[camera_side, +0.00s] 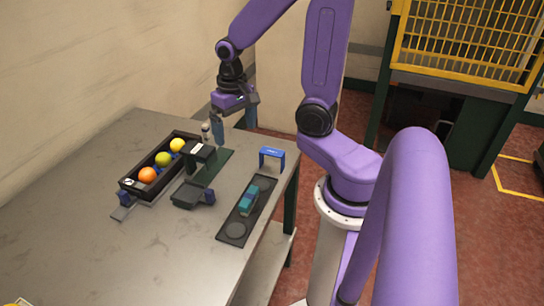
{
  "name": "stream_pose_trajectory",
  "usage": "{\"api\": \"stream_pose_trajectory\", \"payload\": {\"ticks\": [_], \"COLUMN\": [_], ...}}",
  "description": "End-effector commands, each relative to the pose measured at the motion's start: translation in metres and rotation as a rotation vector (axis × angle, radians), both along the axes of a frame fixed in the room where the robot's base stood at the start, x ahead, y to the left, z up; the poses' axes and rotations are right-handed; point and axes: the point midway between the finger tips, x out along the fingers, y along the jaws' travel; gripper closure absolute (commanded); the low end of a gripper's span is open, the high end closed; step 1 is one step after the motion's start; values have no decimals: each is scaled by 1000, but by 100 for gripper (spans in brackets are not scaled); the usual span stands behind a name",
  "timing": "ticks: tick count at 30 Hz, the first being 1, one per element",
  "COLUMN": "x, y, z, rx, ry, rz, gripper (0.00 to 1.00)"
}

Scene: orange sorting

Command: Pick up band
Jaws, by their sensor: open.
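A blue arch-shaped piece (272,153), which may be the band, stands upright near the table's right edge, at the far end of a dark strip. A teal block (249,199) lies on that dark strip (231,231); I cannot tell for sure which of the two is the band. My gripper (233,126) is open and empty, with its blue-grey fingers pointing down. It hangs above the back of the table, up and to the left of the blue arch and apart from it.
A black tray (134,187) holds an orange, a green and a yellow fruit at the left. A dark stand (200,150), a small bottle (206,132) and a shallow black dish (187,194) are beside it. The front of the grey table (150,260) is clear.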

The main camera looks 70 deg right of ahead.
Motion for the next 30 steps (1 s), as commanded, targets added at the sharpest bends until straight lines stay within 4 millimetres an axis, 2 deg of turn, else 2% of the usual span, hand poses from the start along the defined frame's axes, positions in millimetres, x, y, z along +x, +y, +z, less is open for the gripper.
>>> {"api": "stream_pose_trajectory", "payload": {"ticks": [8, 18, 24, 30], "x": [2, -19, -37, -46], "y": [-50, -104, -126, -135], "z": [-10, -21, -27, -30], "rx": [1, 5, 7, 8], "ry": [6, 11, 13, 13], "rz": [-392, -861, -1079, -1172], "gripper": [0, 0, 0, 0]}}
